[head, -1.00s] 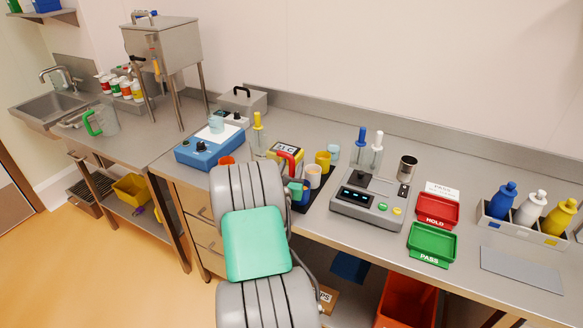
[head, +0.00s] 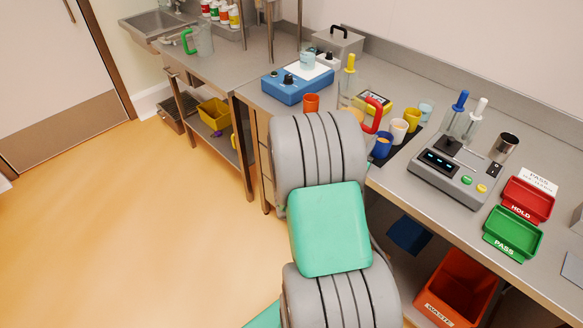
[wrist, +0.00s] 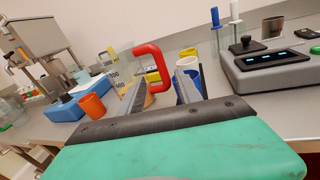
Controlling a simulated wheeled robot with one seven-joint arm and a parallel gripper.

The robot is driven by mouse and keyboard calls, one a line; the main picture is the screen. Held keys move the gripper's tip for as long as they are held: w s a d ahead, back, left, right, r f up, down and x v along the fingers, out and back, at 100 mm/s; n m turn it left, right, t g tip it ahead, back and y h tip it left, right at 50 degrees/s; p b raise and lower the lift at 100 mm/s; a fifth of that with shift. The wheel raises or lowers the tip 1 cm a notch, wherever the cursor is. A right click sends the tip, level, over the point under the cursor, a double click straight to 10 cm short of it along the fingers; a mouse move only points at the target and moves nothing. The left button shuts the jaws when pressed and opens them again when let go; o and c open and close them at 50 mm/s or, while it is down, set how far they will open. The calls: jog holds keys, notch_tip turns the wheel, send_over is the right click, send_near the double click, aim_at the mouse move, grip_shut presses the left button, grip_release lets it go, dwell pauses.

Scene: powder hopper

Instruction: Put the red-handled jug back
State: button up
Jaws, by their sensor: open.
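The red-handled jug (wrist: 122,72) is clear with dark volume marks and stands on the bench in the wrist view. Its red handle (wrist: 153,50) faces me. In the head view the red handle (head: 374,112) shows just beyond my arm, which hides most of the jug's body. My gripper (wrist: 165,74) is open, its two fingers pointing at the jug. The handle appears in the gap between the fingertips. I cannot tell how far apart they are in depth. In the head view my arm hides the gripper.
An orange cup (head: 311,103) stands left of the jug. Blue (head: 382,147), white (head: 398,132) and yellow (head: 413,119) cups stand close on its right. A scale (head: 452,172) is farther right. A green-handled jug (head: 203,40) stands on the left bench.

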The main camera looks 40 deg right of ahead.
jog(key=w+a+f+m+y, duration=0.1)
jog(key=w+a+m+y, duration=0.35)
jog(key=a+m, duration=0.5)
jog(key=w+a+f+m+y, duration=0.1)
jog(key=w+a+m+y, duration=0.45)
jog(key=a, duration=0.65)
jog(key=s+a+r+m+g+y, duration=0.1)
jog(key=s+a+m+y, duration=0.1)
jog(key=a, duration=0.8)
jog(key=s+a+r+m+g+y, duration=0.1)
jog(key=s+a+r+m+y, duration=0.1)
jog(key=s+a, duration=0.5)
jog(key=a+m+y, duration=0.1)
jog(key=a+y, duration=0.1)
jog(key=a, duration=0.2)
jog(key=shift+s+a+y, duration=0.15)
jog(key=shift+s+y, duration=0.1)
jog(key=shift+y, duration=0.15)
